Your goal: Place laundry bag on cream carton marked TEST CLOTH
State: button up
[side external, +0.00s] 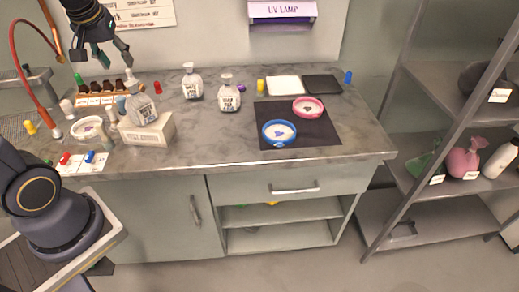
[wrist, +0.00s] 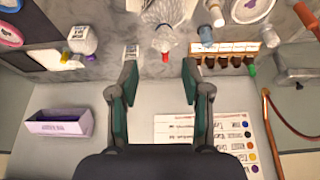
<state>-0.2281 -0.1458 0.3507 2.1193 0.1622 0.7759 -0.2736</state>
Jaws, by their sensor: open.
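The cream carton (side external: 150,132) lies on the marble counter at left of centre in the side view; its marking is too small to read.
Two similar labelled containers (side external: 192,84) (side external: 229,96) stand right of the carton. A rack of dark bottles (side external: 98,98) is at the back left. A dark mat (side external: 318,132) holds blue and pink-rimmed dishes. A UV lamp box (side external: 283,12) is on the wall. Shelves (side external: 415,215) stand right.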

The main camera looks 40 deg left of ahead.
jog(key=s+d+m+t+h, duration=0.1)
jog(key=s+d+m, duration=0.3)
jog(key=d, duration=0.6)
jog(key=s+d+m+t+h, duration=0.1)
jog(key=s+d+m, duration=0.3)
jog(key=d, duration=0.7)
jog(key=shift+d+r+m+h, duration=0.15)
jog(key=shift+r+m+h, duration=0.3)
jog(key=shift+h, duration=0.15)
jog(key=shift+w, duration=0.1)
